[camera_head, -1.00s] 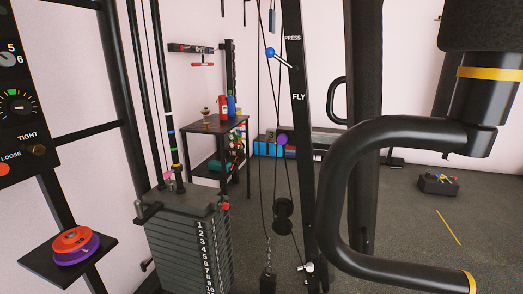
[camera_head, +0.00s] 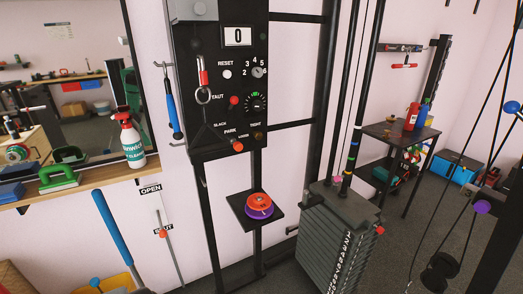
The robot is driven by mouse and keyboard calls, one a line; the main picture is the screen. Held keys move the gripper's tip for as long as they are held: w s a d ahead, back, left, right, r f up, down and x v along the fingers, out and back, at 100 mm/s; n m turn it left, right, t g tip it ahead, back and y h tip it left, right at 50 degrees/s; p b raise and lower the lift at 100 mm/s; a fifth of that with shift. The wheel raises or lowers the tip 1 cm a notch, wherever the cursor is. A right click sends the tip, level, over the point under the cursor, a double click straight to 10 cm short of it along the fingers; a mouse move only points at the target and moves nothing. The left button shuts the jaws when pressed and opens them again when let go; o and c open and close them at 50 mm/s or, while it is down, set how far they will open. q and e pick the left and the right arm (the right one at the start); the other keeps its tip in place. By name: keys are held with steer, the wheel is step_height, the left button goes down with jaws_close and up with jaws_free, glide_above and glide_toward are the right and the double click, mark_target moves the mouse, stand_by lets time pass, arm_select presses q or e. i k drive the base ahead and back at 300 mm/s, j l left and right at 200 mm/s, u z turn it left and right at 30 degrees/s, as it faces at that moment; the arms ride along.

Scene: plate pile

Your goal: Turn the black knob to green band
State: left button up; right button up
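The black control panel (camera_head: 218,75) stands left of centre in the head view. Its small black knob (camera_head: 256,104) sits at the panel's right side, below a numbered selector (camera_head: 258,72). A green band (camera_head: 255,94) shows along the upper edge of the knob's dial. The knob's pointer is too small to read for certain. Neither of my grippers shows, and nothing covers the knob.
A red toggle (camera_head: 234,100) is left of the knob; a red ball (camera_head: 238,146) and brass knob (camera_head: 258,135) are below. A small shelf (camera_head: 238,205) with red and purple discs (camera_head: 258,206) juts out below the panel. A weight stack (camera_head: 335,245) stands right.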

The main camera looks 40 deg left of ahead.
mark_target(257, 106)
steer(key=j+u, duration=0.1)
steer(key=u, duration=1.6)
